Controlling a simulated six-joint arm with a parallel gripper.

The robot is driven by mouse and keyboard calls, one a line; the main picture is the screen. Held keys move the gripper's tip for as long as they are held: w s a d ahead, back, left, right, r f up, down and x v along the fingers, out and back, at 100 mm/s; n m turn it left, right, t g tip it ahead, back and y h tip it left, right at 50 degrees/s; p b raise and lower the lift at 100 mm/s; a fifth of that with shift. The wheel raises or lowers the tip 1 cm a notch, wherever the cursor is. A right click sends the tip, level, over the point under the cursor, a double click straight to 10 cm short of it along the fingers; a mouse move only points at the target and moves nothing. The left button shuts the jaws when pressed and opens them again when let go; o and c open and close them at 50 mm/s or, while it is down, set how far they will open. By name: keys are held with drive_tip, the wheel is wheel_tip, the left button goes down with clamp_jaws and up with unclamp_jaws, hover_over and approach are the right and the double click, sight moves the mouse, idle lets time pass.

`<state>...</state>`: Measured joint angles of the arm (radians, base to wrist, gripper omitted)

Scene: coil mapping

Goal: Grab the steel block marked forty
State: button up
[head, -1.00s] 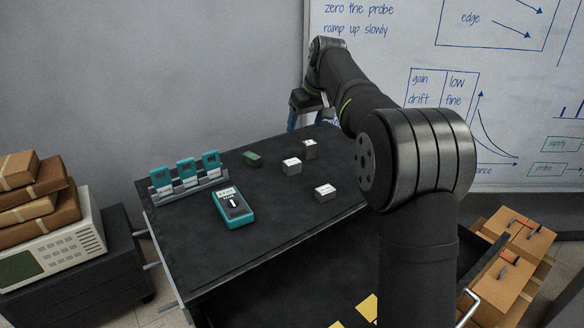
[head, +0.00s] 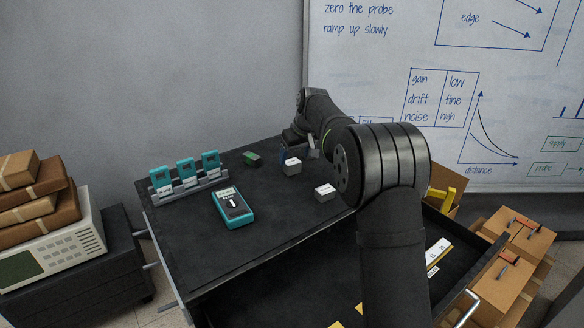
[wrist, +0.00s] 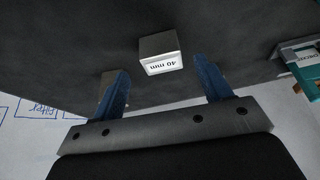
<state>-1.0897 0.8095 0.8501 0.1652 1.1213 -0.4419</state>
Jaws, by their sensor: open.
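A grey steel block (wrist: 160,53) with a white "40 mm" label shows in the wrist view, just beyond the gap between my fingertips and apart from both. My gripper (wrist: 165,80) is open and empty, with a blue finger on each side. In the head view my gripper (head: 299,146) is low over the far part of the dark bench. A pale block (head: 292,167) stands just in front of it and appears to be the same block; its mark is unreadable there. Another pale block (head: 325,192) stands nearer, to the right.
A green block (head: 252,159) lies left of my gripper. A teal meter (head: 232,207) and a rack of teal units (head: 187,178) stand on the bench's left side. An open drawer (head: 285,285) is at the front. The bench between meter and blocks is clear.

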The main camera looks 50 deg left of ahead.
sight(292, 162)
drive_tip(key=x, duration=0.4)
drive_tip(key=shift+s+a+f, duration=0.1)
drive_tip(key=shift+a+f, duration=0.1)
drive_tip(key=shift+f, duration=0.1)
drive_tip(key=shift+r, duration=0.1)
drive_tip(key=c, duration=1.2)
drive_tip(key=shift+o, duration=0.2)
